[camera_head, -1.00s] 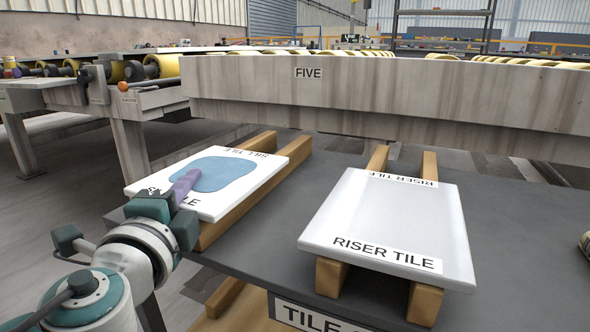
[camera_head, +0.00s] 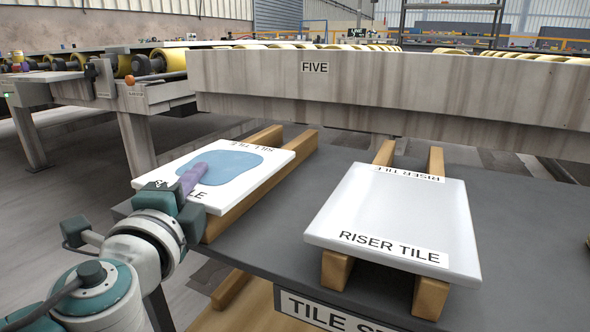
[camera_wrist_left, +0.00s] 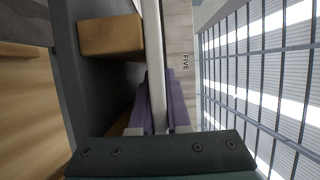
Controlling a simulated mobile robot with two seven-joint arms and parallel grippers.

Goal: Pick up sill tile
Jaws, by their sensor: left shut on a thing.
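The sill tile (camera_head: 262,169) is a white slab with a blue patch on top and black lettering, partly covered. It lies on two wooden bars at the left of the dark table. My left gripper (camera_head: 194,178) is at its near left edge, with one purple finger over the top face; the other finger is hidden in the head view. In the left wrist view the tile's white edge (camera_wrist_left: 154,60) runs between the two purple fingers of the left gripper (camera_wrist_left: 160,105), which is shut on it. My right gripper is not in view.
A second white slab, the riser tile (camera_head: 400,220), lies on its own wooden bars (camera_head: 428,297) to the right. Dark table surface (camera_head: 290,215) is bare between the tiles.

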